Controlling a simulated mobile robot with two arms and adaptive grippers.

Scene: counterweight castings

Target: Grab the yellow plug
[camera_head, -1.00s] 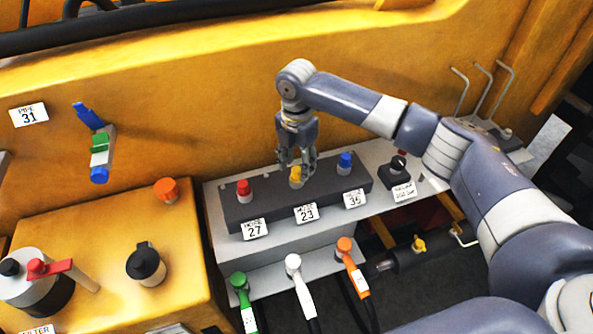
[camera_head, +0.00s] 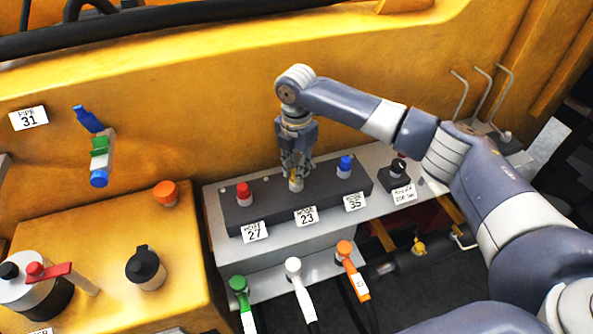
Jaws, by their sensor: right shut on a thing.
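The yellow plug (camera_head: 296,178) is in the middle of the dark block, above the label 23, between a red plug (camera_head: 243,191) and a blue plug (camera_head: 345,164). My right gripper (camera_head: 297,173) points down over it, shut on the yellow plug. The fingers cover much of the yellow part; a pale lower part shows below them. The plug still appears to be at its place on the block. My left gripper is not in the view.
The dark block (camera_head: 272,208) sits on a grey metal shelf (camera_head: 222,240). Green (camera_head: 238,284), white (camera_head: 293,266) and orange (camera_head: 345,248) hose connectors stand in front. A black knob box (camera_head: 396,177) is to the right. The yellow wall (camera_head: 200,120) rises close behind.

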